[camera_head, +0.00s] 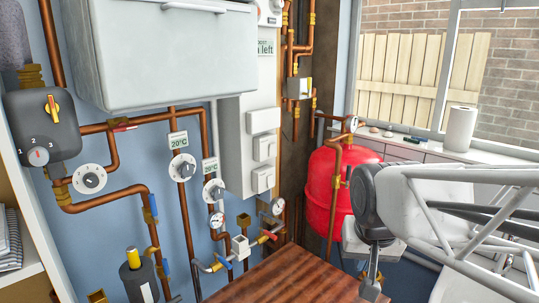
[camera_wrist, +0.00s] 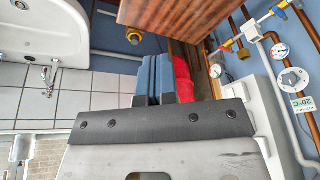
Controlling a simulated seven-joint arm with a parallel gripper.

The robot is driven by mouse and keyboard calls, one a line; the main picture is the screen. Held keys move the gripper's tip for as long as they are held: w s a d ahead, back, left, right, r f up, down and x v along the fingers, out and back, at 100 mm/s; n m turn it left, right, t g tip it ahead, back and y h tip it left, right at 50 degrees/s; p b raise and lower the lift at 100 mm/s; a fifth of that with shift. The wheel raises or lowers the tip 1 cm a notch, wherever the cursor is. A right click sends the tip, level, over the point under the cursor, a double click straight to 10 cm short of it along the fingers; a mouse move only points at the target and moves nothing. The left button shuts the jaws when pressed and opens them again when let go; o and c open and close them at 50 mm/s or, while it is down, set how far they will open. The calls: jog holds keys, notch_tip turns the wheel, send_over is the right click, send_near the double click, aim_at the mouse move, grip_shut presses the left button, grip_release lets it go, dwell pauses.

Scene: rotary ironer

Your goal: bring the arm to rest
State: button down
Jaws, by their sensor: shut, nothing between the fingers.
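My gripper (camera_wrist: 153,62) shows in the wrist view as two blue-grey fingers side by side, pressed together with nothing between them. They extend from a dark band with bolts on the grey hand. In the head view my arm comes in from the right as a pale lattice link. It ends in a dark rounded joint, with a grey part hanging below it near the edge of the brown wooden top (camera_head: 300,277). The fingertips are hard to make out there. The wooden top also shows at the upper edge of the wrist view (camera_wrist: 175,10).
A red tank (camera_head: 322,185) stands behind my arm's end, close in the picture. Copper pipes, dials and valves line the blue wall at left, below a white cabinet (camera_head: 165,55). A paper roll (camera_head: 460,128) stands by the window. The wrist view shows a white basin (camera_wrist: 40,28).

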jog(key=s+d+f+n+g, duration=0.1)
jog(key=s+f, duration=0.3)
jog(key=s, duration=0.5)
jog(key=shift+s+n, duration=0.3)
jog(key=shift+s, duration=0.05)
jog(key=shift+d, duration=0.1)
dwell(1.3)
